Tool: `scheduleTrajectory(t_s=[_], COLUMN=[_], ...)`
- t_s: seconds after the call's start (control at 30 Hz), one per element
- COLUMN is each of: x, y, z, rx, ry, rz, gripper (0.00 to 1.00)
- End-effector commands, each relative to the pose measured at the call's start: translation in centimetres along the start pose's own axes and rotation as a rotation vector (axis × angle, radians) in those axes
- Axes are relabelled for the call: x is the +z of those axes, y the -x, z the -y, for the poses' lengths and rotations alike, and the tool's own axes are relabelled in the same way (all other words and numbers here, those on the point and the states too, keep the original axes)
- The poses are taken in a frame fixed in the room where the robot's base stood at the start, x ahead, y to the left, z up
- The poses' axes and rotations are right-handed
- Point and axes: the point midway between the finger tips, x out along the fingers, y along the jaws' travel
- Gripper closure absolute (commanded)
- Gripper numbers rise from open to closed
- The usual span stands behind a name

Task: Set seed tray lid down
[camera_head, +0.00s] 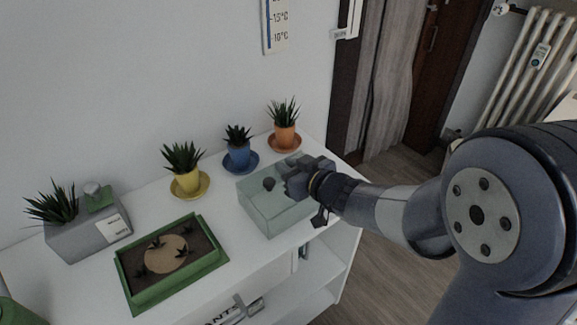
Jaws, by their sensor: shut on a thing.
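The seed tray lid (262,212) is a clear, pale green box-shaped cover with a dark knob on top, at the right part of the white desk top. My gripper (290,183) reaches in from the right and is shut on the lid near its top right side; the exact grip point is hard to see. The lid looks roughly level, low over the desk; I cannot tell whether its lower edge touches. The green seed tray (143,300), with dark soil, a round tan patch and small dark plants, stands uncovered left of the lid.
Yellow (187,182), blue (239,157) and orange (285,137) potted plants on saucers stand behind, along the wall. A grey planter (85,240) is at the left. The white desk (170,212) has bare strips around the tray. Its right edge is close to the lid.

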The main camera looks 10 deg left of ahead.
Motion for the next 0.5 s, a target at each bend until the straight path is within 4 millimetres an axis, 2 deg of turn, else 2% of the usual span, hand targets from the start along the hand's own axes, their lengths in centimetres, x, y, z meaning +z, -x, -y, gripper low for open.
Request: scheduleTrajectory(t_s=[0.03,0.07,0.3,0.5], x=[0.31,0.24,0.18,0.17], y=[-0.10,-0.07,-0.05,-0.05], z=[0.00,0.00,0.01,0.00], rx=[0.000,0.000,0.000,0.000], ry=[0.000,0.000,0.000,0.000], rz=[0.000,0.000,0.000,0.000], gripper=[1.00,0.83,0.63,0.63])
